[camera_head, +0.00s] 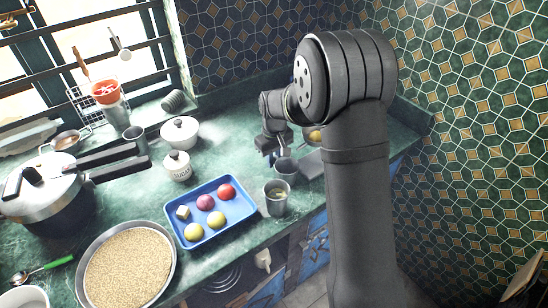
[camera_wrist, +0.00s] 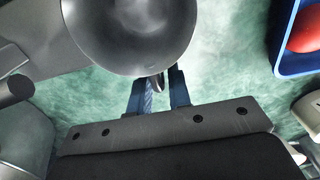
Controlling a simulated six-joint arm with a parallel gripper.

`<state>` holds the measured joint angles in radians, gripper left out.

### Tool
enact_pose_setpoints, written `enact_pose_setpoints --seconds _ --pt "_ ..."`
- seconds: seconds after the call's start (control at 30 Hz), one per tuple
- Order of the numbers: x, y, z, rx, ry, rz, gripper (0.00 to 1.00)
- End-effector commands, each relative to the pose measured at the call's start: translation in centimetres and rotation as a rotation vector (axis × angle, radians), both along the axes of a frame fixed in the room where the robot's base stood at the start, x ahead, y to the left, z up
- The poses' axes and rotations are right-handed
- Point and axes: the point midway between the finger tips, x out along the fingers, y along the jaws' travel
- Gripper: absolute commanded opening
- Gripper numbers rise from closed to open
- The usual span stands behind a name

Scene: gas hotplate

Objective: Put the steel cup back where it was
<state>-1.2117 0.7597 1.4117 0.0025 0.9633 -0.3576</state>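The steel cup (camera_head: 286,169) is at the right end of the counter, right at my gripper (camera_head: 272,152). In the wrist view the cup (camera_wrist: 130,30) is large at the top, its round body just beyond the fingers. My gripper (camera_wrist: 160,92) has its two fingers close together, with a small part of the cup, apparently its handle, between them. The exact contact is partly hidden. I cannot tell whether the cup touches the counter.
A second steel cup (camera_head: 276,200) with something in it stands close in front. A blue tray (camera_head: 232,223) with fruit is to its left. A sugar pot (camera_head: 176,166), white bowl (camera_head: 180,132) and pressure cooker (camera_head: 40,195) stand further left. Some green counter behind is clear.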

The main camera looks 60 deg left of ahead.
Motion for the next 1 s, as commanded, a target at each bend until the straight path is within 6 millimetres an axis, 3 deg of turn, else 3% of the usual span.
enact_pose_setpoints --seconds 0.33,0.47,0.8,1.0 --pt "0.0 0.0 0.1 0.001 0.000 0.000 0.30" --pt "0.0 0.0 1.1 0.002 -0.001 0.000 0.30" --pt "0.0 0.0 8.1 0.004 -0.001 0.000 0.30" --pt "0.0 0.0 11.2 0.003 -0.001 0.000 0.30"
